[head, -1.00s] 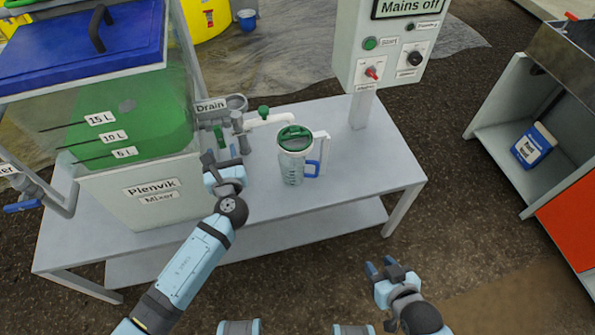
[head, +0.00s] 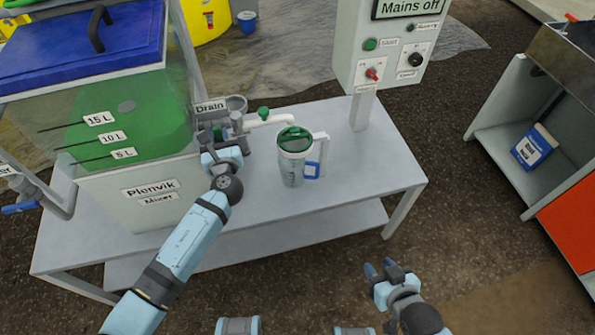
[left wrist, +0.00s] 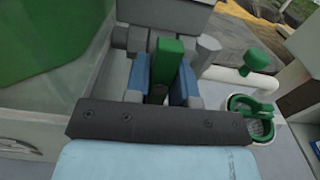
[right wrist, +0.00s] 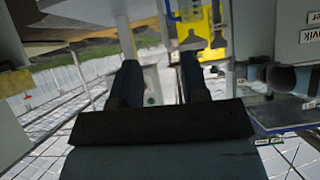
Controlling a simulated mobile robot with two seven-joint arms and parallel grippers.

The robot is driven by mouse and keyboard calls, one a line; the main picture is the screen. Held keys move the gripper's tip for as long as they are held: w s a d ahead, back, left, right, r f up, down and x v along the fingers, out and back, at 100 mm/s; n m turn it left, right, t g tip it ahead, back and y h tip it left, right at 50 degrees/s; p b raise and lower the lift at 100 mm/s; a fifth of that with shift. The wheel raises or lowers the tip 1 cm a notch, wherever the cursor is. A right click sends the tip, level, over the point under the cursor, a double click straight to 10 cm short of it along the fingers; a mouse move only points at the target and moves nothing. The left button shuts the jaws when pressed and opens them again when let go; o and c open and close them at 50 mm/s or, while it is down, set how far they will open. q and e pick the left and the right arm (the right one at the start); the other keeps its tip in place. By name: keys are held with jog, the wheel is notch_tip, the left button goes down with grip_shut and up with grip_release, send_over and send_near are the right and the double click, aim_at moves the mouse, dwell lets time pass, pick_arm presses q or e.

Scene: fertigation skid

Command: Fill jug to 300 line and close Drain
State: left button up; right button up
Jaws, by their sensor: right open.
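The Drain label (head: 210,106) sits above a grey valve with a green lever (left wrist: 165,65). My left gripper (head: 222,157) is at this valve, left of the jug. The lever stands between its blue fingers; whether they grip it is unclear. My right gripper (head: 383,268) is open and empty, away from the bench front.
The Plenvik mixer tank (head: 120,205) with a blue lid stands left on the bench (head: 345,190). A white pipe (head: 272,121) with a green knob is behind the jug. A control box (head: 385,50) reads Mains off. The bench right of the jug is clear.

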pick_arm(q)
jog(key=shift+c, duration=1.4)
